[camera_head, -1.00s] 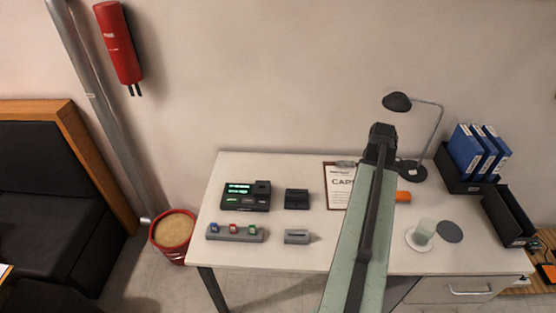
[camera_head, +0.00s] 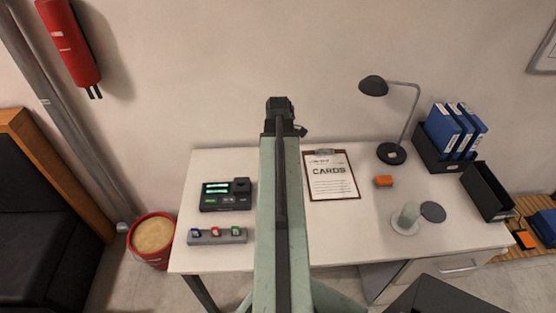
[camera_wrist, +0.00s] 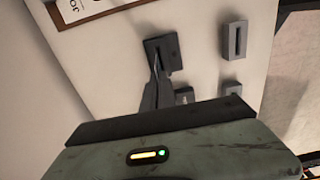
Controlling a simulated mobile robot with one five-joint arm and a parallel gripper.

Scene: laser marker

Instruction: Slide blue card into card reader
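The blue card (camera_head: 196,232) stands upright in the left slot of a grey rack (camera_head: 218,240) at the desk's front left. A black console (camera_head: 215,203) with green lit displays sits behind the rack. In the wrist view a dark slotted block (camera_wrist: 167,47) and a grey slotted block (camera_wrist: 234,40) stand on the desk; I cannot tell which device is the card reader. My gripper (camera_wrist: 156,88) appears as a dark narrow shape in front of the dark block; its opening is unclear. My arm hides the slotted blocks in the head view.
A red card (camera_head: 215,231) and a green card (camera_head: 236,231) share the rack.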

